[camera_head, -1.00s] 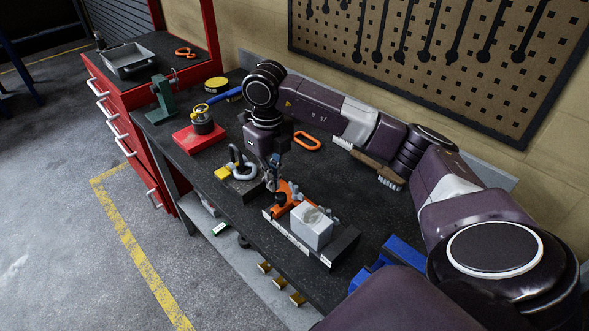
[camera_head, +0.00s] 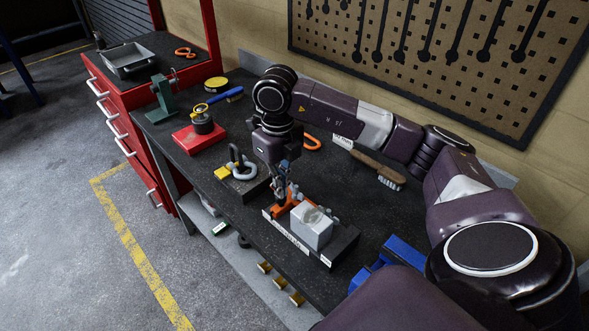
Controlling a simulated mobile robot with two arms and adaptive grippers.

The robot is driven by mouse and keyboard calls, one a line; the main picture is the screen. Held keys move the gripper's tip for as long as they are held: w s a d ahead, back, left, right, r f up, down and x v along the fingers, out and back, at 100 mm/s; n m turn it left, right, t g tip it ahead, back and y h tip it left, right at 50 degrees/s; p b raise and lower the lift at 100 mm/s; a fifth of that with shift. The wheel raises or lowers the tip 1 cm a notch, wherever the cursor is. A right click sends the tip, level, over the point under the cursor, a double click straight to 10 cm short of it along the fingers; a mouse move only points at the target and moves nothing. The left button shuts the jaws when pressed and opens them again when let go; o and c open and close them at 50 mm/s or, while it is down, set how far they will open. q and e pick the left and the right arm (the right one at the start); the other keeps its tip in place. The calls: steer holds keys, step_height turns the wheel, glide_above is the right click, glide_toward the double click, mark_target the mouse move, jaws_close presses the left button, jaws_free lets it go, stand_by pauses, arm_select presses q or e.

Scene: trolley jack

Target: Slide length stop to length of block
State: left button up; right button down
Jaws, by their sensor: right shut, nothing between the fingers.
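A light grey metal block (camera_head: 312,227) sits on a dark base (camera_head: 345,246) with a white scale strip (camera_head: 285,234) along its front edge. An orange length stop (camera_head: 281,209) stands on the same base, just left of the block; I cannot tell whether they touch. My right gripper (camera_head: 281,198) points down at the stop with its fingers shut and nothing between them. The fingers overlap the stop in the picture, so contact is unclear. My left gripper is not in view.
A shackle on a dark block (camera_head: 243,178) stands left of my gripper. A red-based item (camera_head: 198,138) and a green stand (camera_head: 162,101) are farther left. A brush (camera_head: 380,172) lies behind, and a blue vise (camera_head: 393,262) is at the right.

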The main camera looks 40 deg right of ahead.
mark_target(299, 207)
steer(key=shift+s+d+f+b, duration=0.15)
steer(key=shift+s+b, duration=0.1)
steer(key=shift+s, duration=1.3)
steer(key=shift+s+d+r+b, duration=0.1)
steer(key=shift+s+b, duration=0.15)
steer(key=shift+s, duration=1.25)
steer(key=shift+w+r+p, duration=0.2)
steer(key=shift+r+p, duration=0.75)
steer(key=shift+r, duration=0.4)
steer(key=shift+w+r+p, duration=0.2)
steer(key=shift+r+p, duration=0.35)
steer(key=shift+r, duration=0.3)
steer(key=shift+w+r+p, duration=0.2)
steer(key=shift+r+p, duration=0.3)
steer(key=shift+r, duration=0.35)
